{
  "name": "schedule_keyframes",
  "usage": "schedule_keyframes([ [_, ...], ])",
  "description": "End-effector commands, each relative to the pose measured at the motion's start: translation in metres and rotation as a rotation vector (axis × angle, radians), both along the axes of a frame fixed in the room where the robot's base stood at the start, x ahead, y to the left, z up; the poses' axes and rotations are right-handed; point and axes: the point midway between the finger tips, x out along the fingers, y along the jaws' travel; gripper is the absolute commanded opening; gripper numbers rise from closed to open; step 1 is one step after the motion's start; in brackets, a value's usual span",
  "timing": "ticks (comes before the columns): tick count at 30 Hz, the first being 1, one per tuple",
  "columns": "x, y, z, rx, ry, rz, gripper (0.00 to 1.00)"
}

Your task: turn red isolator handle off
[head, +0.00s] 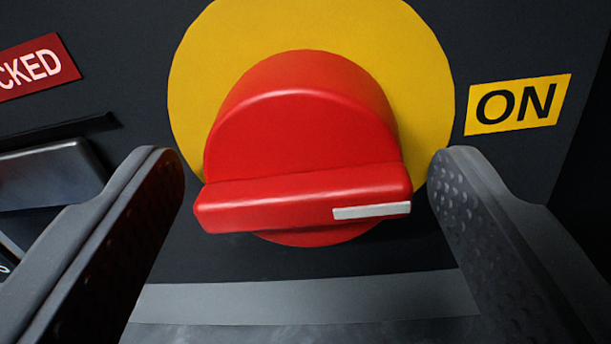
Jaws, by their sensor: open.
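The red isolator handle (300,150) is a round knob with a raised bar grip, on a yellow round plate (205,80). Its bar lies nearly level across the picture. A white pointer mark (371,212) is on the bar's right end, on the side of the yellow ON label (518,103). My gripper (308,170) is open, with one finger left of the handle and one right of it. Gaps show between both fingers and the bar's ends in the picture. Whether the fingertips reach as deep as the bar, I cannot tell.
A red label (38,66) ending in "CKED" is at the upper left, cut by the picture edge. A grey metal part (50,172) sticks out at the left, near my left finger. A grey strip (300,298) runs below the handle.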

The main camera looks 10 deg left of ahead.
Motion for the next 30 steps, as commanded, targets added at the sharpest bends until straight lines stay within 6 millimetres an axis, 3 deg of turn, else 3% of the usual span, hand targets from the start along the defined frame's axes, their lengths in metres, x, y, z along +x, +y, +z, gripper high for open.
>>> schedule_keyframes([
  [5,-0.0003,-0.0001,0.0000,0.000,0.000,0.000,0.66],
  [9,-0.0004,-0.0005,0.0000,0.000,0.000,-0.001,0.27],
  [20,-0.0011,-0.0024,-0.0007,-0.032,-0.001,-0.003,0.26],
  [30,-0.0013,-0.0036,-0.0016,-0.243,-0.008,-0.003,0.26],
])
